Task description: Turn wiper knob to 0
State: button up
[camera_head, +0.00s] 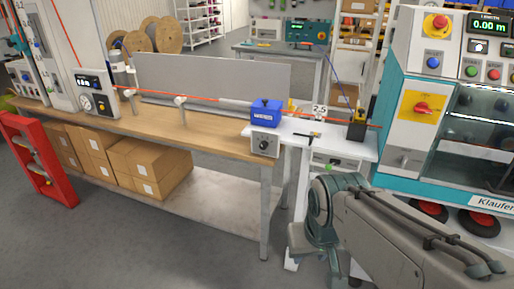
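A black round knob (264,146) sits on a light grey panel box (256,138) at the front right corner of the wooden bench. A blue box (265,112), likely the wiper, stands just above and behind that panel, with the orange cable running to it. The knob's pointer and scale are too small to read. My arm reaches in from the lower right, and its bent part is below and to the right of the knob, apart from it. No gripper fingers show in the picture.
The wooden bench (200,133) has a metal leg (265,215) below the knob. A small white table (340,147) with a black holder (356,130) adjoins on the right. A teal machine (387,95) stands further right. Cardboard boxes (150,165) lie under the bench. Grey floor is free in front.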

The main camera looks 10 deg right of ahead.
aim_at(263, 146)
jog(key=u, duration=0.25)
jog(key=k, duration=0.25)
jog(key=z, duration=0.7)
jog(key=i, duration=1.1)
jog(key=u, duration=0.75)
